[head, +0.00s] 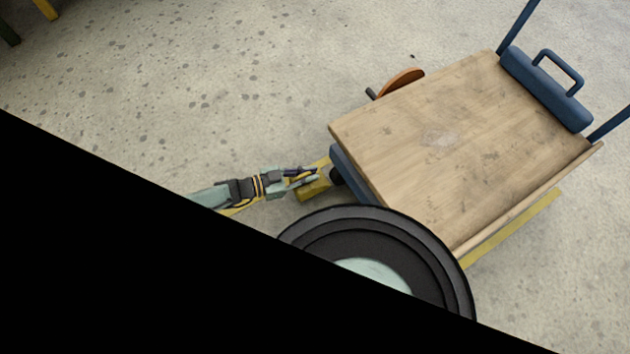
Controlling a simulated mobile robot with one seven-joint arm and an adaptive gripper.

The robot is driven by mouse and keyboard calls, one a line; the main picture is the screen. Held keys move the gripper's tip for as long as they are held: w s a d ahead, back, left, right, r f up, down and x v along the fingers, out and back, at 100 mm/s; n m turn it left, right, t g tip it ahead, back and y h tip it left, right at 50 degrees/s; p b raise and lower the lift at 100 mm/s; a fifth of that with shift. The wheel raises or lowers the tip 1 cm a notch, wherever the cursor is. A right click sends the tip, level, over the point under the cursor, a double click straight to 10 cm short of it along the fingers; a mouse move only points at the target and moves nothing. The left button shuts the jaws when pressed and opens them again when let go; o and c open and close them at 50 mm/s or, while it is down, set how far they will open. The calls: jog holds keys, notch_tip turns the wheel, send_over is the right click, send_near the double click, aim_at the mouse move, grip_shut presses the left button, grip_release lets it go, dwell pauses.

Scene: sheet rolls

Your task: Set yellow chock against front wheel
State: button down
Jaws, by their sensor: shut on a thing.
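In the head view, the yellow chock (313,191) is at the end of my arm, low by the near left corner of the cart (440,140). My gripper (312,176) is shut on the chock. A dark wheel (337,176) shows just right of the chock, under the cart's blue frame. Chock and wheel look very close; I cannot tell whether they touch. The chock's lower side and much of the wheel are hidden.
An orange-brown disc (403,82) stands beside the cart's far left edge. The cart has a wooden deck and a blue handle (558,72). A yellow strip (515,226) runs along its right side. The speckled floor left of the cart is clear.

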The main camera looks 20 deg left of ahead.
jog(key=shift+s+d, duration=0.25)
jog(key=shift+d, duration=0.75)
jog(key=shift+d+f, duration=0.1)
jog(key=shift+f, duration=0.15)
jog(key=shift+f+b, duration=0.7)
jog(key=shift+f, duration=0.9)
jog(key=shift+f, duration=0.15)
jog(key=c, duration=1.7)
grip_release()
